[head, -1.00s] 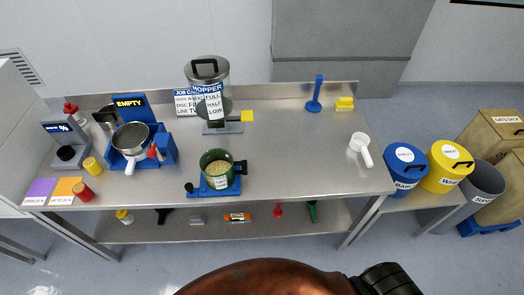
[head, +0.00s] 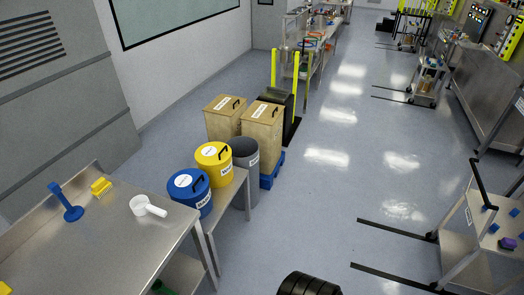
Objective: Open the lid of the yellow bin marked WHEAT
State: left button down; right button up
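The yellow bin (head: 214,172) stands at the middle left of the head view, on a low metal stand beside the end of the steel table. Its yellow lid (head: 213,150) is on and looks closed, with a white round label and a dark handle on top. A white label is on its front, too small to read surely. The blue bin stands just in front and to the left, the grey bin just to the right. Neither of my grippers shows in the view, and nothing touches the lid.
The blue bin (head: 189,195) and grey bin (head: 246,160) flank the yellow one. Two tan lidded boxes (head: 262,135) stand behind on a blue pallet. A white scoop (head: 146,207) lies on the steel table (head: 110,245). Open floor (head: 325,215) lies to the right, before a cart.

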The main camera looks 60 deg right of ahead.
aim_at(213, 153)
jog(key=z, duration=1.75)
